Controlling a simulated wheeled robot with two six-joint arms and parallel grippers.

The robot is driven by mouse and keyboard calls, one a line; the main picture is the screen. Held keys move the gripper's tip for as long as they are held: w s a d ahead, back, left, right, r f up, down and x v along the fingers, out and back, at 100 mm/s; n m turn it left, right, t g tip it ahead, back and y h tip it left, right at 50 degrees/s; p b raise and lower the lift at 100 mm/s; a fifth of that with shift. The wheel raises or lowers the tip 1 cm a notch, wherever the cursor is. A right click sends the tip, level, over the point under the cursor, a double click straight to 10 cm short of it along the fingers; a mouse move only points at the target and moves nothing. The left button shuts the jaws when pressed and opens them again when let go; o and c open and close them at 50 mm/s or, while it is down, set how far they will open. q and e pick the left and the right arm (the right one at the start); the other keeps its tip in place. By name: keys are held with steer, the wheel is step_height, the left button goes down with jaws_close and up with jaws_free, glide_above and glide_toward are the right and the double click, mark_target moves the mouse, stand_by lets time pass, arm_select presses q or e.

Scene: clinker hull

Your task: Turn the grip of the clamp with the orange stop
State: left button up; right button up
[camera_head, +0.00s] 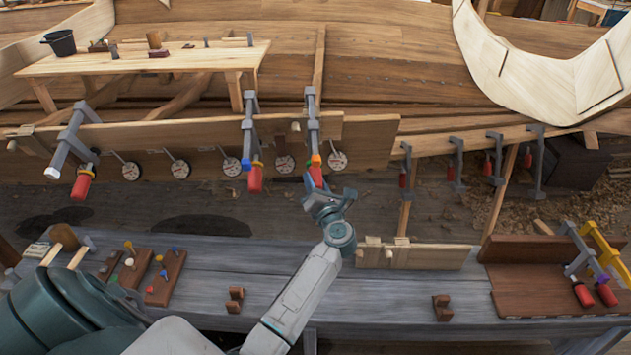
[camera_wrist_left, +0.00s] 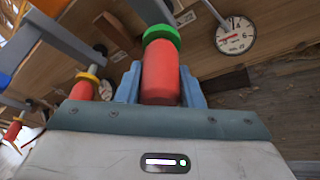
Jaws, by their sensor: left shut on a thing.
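The clamp with the orange stop (camera_head: 316,160) hangs on the plank of the hull, with its grey bar (camera_head: 312,118) upright. My left gripper (camera_head: 319,190) is at its red grip (camera_head: 317,177) from below. In the left wrist view the two blue fingers are shut on either side of the red grip (camera_wrist_left: 160,78). A green collar (camera_wrist_left: 162,33) sits above the grip, and an orange part (camera_wrist_left: 48,6) shows at the upper left. My right gripper is not in view.
A clamp with a blue stop (camera_head: 245,163) and red grip (camera_head: 255,180) hangs close to the left. A dial (camera_head: 337,160) is just right of the held grip. Another clamp (camera_head: 72,145) hangs farther left. A workbench (camera_head: 220,265) with loose parts lies below.

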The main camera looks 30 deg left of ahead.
arm_select(q)
steer(key=shift+m+y, duration=0.5)
steer(key=shift+m, duration=0.2)
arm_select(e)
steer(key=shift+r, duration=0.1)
arm_select(q)
steer(key=o, duration=1)
steer(key=shift+s+d+f, duration=0.1)
steer(key=b+v, duration=0.2)
steer(key=v, duration=0.8)
steer(key=shift+d+b, duration=0.3)
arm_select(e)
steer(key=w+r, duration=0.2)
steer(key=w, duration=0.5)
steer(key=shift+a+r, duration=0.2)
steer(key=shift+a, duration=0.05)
